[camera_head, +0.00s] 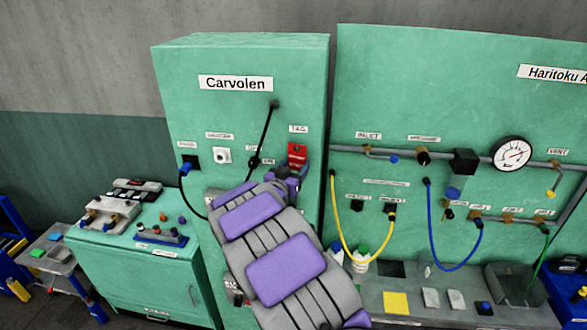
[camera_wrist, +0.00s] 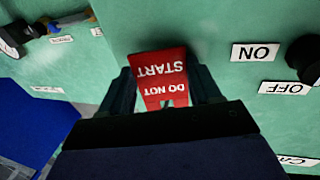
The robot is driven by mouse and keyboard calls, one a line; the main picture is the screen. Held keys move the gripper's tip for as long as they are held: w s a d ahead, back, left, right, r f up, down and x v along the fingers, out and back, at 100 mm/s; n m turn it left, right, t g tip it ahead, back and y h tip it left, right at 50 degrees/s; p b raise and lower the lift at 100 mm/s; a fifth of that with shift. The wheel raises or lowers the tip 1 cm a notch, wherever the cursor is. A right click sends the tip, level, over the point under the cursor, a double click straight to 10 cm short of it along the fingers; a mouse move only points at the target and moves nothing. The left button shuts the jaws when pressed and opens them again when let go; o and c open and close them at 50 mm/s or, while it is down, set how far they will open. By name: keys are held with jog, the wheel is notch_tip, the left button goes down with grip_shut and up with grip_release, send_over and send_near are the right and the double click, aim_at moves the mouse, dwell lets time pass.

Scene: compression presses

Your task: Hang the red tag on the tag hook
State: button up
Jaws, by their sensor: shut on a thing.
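The red tag (camera_head: 297,155) is at the upper right of the green Carvolen cabinet (camera_head: 240,60), just below the "TAG" label (camera_head: 299,129). In the wrist view the tag (camera_wrist: 160,68) shows "DO NOT START" upside down, between the two dark fingers. My gripper (camera_head: 292,174) is shut on the tag; it also shows in the wrist view (camera_wrist: 163,92). The tag is close to the cabinet face. I cannot make out the tag hook in either view, nor tell whether the tag touches it.
A black switch knob (camera_wrist: 308,60) stands beside the "ON" label (camera_wrist: 256,52) in the wrist view. A black cable (camera_head: 266,130) hangs down the cabinet front, left of the tag. The panel at right carries pipes, a gauge (camera_head: 511,153) and a yellow hose (camera_head: 341,235).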

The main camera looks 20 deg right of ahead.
jog(key=o, duration=1)
jog(key=shift+s+d+r, duration=0.1)
jog(key=shift+s, duration=0.05)
